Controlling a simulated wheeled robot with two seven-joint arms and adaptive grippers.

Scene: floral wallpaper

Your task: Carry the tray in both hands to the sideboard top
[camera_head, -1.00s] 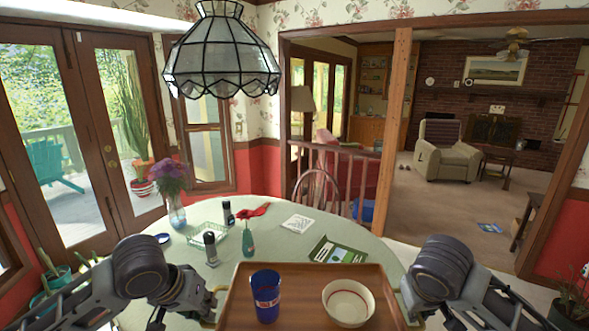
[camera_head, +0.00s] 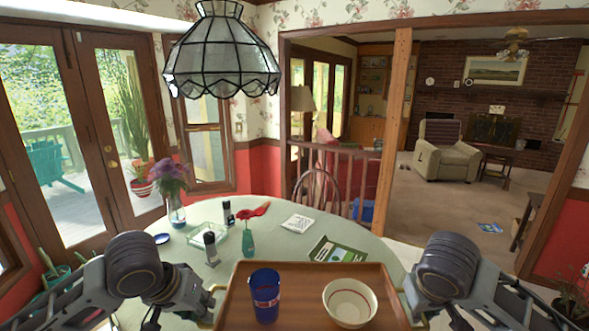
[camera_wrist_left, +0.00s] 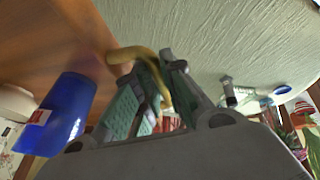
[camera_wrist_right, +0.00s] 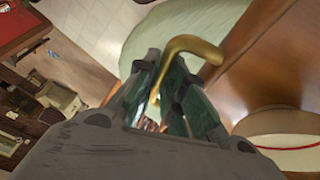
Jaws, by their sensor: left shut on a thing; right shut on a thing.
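The brown wooden tray (camera_head: 311,284) is in front of me in the head view, with a blue cup (camera_head: 265,296) and a cream bowl with a red line (camera_head: 349,302) standing on it. My left gripper (camera_head: 207,300) is at the tray's left end; in the left wrist view its fingers (camera_wrist_left: 150,95) close around the brass handle (camera_wrist_left: 128,54). My right gripper (camera_head: 408,300) is at the right end; in the right wrist view its fingers (camera_wrist_right: 172,95) close around the other brass handle (camera_wrist_right: 196,45). I cannot make out a sideboard top.
The round table (camera_head: 290,240) is just beyond the tray. A glass lamp (camera_head: 221,55) hangs above.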

